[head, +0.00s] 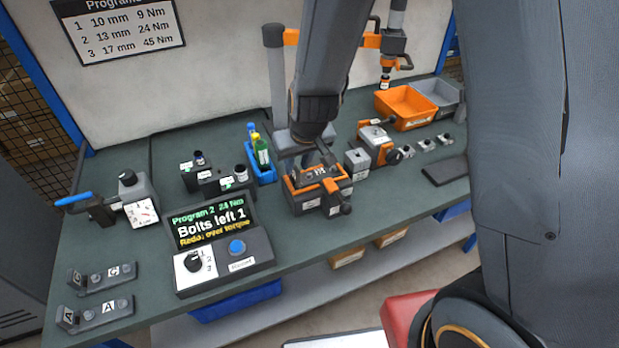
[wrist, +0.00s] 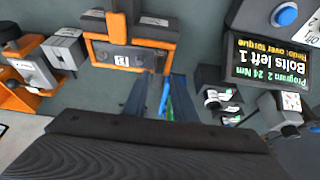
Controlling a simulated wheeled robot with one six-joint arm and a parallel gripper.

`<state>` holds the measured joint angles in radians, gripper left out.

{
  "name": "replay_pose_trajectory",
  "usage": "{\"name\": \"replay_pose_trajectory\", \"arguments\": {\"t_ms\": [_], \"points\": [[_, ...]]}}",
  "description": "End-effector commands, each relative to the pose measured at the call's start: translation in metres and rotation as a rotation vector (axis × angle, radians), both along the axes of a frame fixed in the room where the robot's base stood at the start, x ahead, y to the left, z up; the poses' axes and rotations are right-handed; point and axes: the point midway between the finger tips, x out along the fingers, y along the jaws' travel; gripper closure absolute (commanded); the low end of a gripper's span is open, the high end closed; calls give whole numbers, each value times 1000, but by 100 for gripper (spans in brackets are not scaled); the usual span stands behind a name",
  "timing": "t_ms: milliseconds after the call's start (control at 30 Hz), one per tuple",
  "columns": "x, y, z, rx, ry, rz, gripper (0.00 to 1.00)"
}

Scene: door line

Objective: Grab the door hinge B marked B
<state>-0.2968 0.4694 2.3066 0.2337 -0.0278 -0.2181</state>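Two grey hinges lie at the front left of the bench in the head view: one marked C (head: 103,277) and one marked A (head: 97,313). My gripper (head: 315,162) is over the fixture's back side. In the wrist view its two dark fingers (wrist: 158,98) are apart, with no part seen held between them.
A control box with a screen (head: 214,225) reading "Bolts left 1" stands left of the fixture. A blue bin with bottles (head: 263,172) is behind it. A second orange clamp (head: 374,140) and an orange bin (head: 405,107) are to the right.

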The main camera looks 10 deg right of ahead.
Motion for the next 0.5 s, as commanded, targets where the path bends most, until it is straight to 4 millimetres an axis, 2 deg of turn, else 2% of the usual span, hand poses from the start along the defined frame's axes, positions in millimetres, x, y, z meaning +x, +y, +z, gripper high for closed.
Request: {"name": "replay_pose_trajectory", "arguments": {"t_ms": [333, 500], "points": [[16, 1, -36, -1, 2, 1, 75], [21, 3, -47, -1, 1, 1, 75]]}}
